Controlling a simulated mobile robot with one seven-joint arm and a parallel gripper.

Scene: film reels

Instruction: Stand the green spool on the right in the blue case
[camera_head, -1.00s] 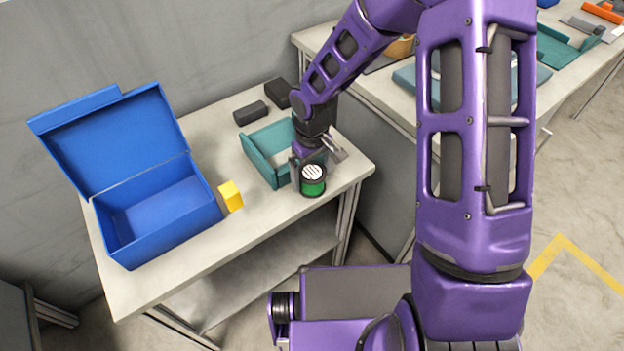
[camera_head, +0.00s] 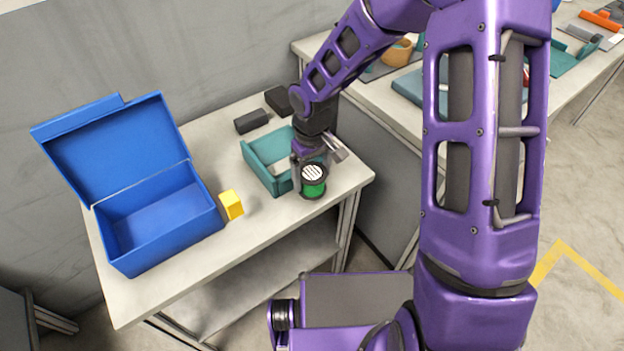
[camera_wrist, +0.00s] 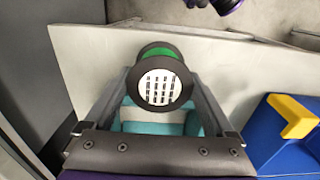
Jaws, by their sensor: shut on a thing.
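The green spool (camera_head: 313,188) has dark flanges and a white, dark-barred end face, and it is at the right front of the table, in front of a teal tray. My gripper (camera_head: 311,178) is shut on it. In the wrist view the spool (camera_wrist: 161,82) sits between the two fingers of my gripper (camera_wrist: 160,85), its barred face toward the camera. Whether it touches the table is hard to tell. The blue case (camera_head: 165,232) stands open and empty at the left, its lid tilted back; part of it shows in the wrist view (camera_wrist: 262,140).
A yellow block (camera_head: 231,205) stands beside the case's right side, between case and spool. The teal tray (camera_head: 262,165) is right behind my gripper. Two dark blocks (camera_head: 251,121) lie at the back. The table front (camera_head: 205,262) is clear.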

